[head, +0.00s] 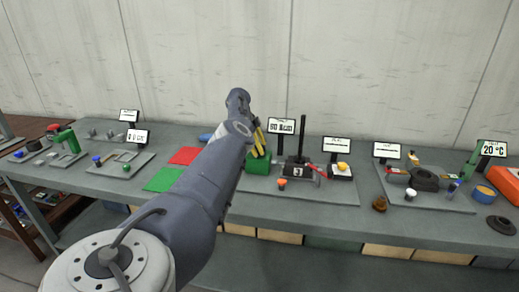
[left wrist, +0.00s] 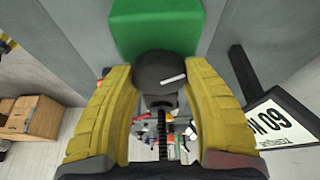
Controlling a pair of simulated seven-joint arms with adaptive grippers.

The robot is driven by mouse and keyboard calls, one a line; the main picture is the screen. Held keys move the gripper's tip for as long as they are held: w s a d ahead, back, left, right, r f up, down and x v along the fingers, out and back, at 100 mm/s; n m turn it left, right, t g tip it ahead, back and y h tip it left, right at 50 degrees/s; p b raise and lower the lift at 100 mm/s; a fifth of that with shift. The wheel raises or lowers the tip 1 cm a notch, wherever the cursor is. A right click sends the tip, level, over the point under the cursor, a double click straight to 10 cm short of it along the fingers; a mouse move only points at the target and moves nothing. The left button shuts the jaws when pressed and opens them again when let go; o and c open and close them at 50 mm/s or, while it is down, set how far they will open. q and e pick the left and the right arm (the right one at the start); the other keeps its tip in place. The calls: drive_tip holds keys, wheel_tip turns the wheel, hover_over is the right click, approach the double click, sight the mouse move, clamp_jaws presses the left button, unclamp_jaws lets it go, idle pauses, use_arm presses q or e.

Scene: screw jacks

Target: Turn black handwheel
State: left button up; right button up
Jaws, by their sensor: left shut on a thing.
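In the left wrist view, the black handwheel (left wrist: 160,71) is a dark round knob with a white mark on its face. It sits between the two yellow fingers of my left gripper (left wrist: 160,95), which is shut on it. A threaded screw (left wrist: 161,135) shows below the wheel, and a green block (left wrist: 155,25) lies just beyond it. In the head view my left gripper (head: 258,142) is just above the green block (head: 257,165), and the handwheel cannot be made out there. My right gripper is not in view.
A black block marked 3 (head: 297,170) with a tall post (head: 302,138) stands just right of the green block. A sign (head: 281,126) is behind. Red (head: 186,155) and green (head: 163,179) mats lie left. More fixtures line the bench (head: 345,222).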

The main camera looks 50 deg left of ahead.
use_arm(q)
drive_tip(key=shift+f, duration=0.15)
drive_tip(key=o, duration=1.2)
drive_tip(key=v, duration=1.2)
